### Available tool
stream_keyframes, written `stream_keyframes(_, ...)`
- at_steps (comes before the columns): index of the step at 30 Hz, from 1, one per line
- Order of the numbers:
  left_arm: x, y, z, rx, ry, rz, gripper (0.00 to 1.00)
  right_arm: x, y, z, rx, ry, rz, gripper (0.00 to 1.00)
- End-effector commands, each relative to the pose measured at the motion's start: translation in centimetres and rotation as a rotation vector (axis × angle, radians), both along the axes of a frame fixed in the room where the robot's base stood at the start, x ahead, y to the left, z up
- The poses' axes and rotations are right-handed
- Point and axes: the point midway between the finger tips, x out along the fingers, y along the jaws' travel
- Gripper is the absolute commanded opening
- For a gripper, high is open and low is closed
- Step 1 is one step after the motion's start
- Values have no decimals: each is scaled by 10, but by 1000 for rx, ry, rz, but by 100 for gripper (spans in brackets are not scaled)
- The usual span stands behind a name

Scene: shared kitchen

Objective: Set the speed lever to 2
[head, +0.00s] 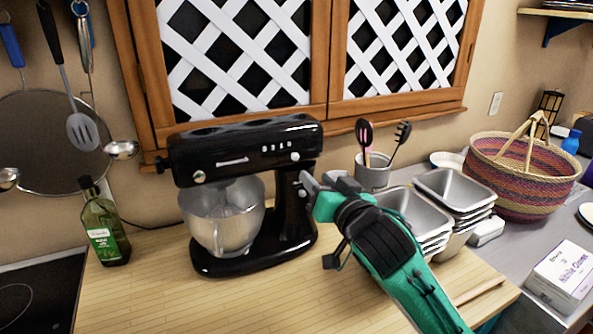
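A black stand mixer (244,147) with a steel bowl (224,215) stands on the wooden counter. A silver slot with a slider and a row of small white marks show on the side of its head. A round knob sits at the left end of the head and a small light knob (295,157) near its right end. I cannot read any numbers. My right gripper (308,187) is at the right side of the mixer's stand, its fingertips close to it; I cannot tell whether they touch. Its finger gap is unclear. My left gripper is not in view.
Stacked metal pans (453,190) and a utensil pot (374,175) stand behind my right arm. An olive oil bottle (103,228) stands left of the mixer, near a black cooktop (38,294). A woven basket (521,174) is at right. The front counter is clear.

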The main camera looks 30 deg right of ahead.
Motion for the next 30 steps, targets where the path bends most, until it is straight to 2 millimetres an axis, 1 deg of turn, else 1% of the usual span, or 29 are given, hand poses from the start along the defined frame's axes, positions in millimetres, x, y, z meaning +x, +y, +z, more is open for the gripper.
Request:
stream_keyframes(1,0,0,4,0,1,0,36,12,-1,3,0,2,-2,38)
stream_keyframes(3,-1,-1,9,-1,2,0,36,28,-2,3,-1,2,-2,38)
stream_keyframes(9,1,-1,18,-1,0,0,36,68,-4,3,1,2,-1,38)
stream_keyframes(12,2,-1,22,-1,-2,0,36,85,-5,2,-1,2,-2,38)
stream_keyframes(15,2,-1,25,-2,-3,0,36,97,-6,2,0,0,-1,38)
stream_keyframes(18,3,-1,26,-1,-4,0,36,105,-6,1,1,1,-1,38)
stream_keyframes(21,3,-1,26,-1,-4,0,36,109,-6,1,1,0,0,38)
stream_keyframes(29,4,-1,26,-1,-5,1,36,110,-6,0,1,0,0,38)
stream_keyframes(30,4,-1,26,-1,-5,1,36,110,-6,0,1,0,0,34)
